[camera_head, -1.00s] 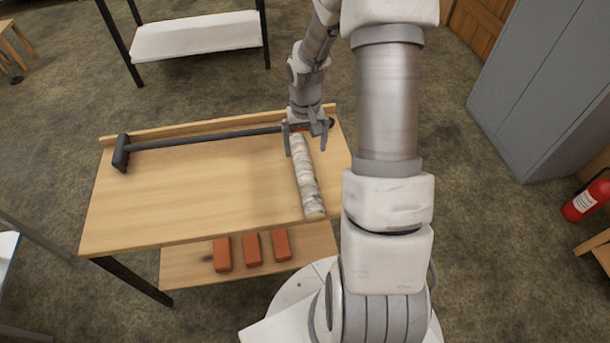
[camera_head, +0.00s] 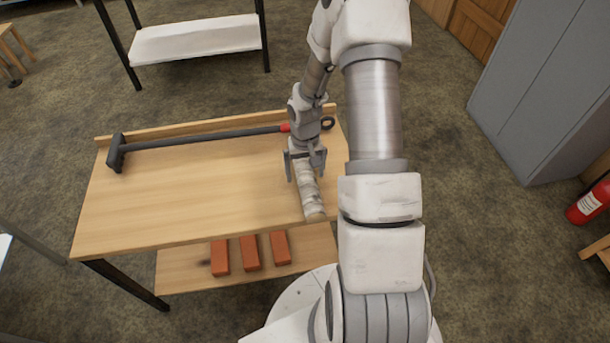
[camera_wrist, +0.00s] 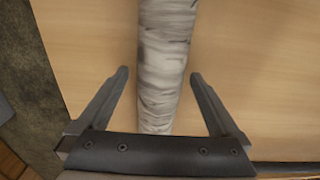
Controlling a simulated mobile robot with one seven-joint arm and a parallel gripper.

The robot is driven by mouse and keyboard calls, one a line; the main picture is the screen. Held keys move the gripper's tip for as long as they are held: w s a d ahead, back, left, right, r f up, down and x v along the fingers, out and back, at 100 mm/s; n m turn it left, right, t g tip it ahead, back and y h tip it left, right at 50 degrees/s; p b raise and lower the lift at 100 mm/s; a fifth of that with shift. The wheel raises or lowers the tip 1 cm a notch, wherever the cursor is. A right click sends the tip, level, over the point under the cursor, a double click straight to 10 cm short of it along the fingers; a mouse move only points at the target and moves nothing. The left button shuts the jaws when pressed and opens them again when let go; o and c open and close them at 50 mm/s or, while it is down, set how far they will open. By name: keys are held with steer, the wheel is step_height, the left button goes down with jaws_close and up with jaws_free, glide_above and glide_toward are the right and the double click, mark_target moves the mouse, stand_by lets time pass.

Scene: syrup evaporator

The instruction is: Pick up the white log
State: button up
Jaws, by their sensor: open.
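The white log (camera_head: 311,201) is a pale, birch-like piece with grey marks, lying on the right part of the wooden table, its near end close to the front edge. My gripper (camera_head: 305,178) is open over the log, with one finger on each side of it in the head view. In the wrist view the log (camera_wrist: 164,60) runs from the top edge down between the two open fingers of my gripper (camera_wrist: 158,76), apart from both. The log's far part is hidden behind my gripper in the head view.
The wooden table (camera_head: 190,200) also bears a long dark hammer-like tool (camera_head: 200,138) along its back. Several orange bricks (camera_head: 250,252) lie on the lower shelf. A grey cabinet (camera_head: 545,90) and a fire extinguisher (camera_head: 588,203) stand at right. The table's left part is clear.

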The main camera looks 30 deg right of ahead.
jaws_close()
stand_by(0.4)
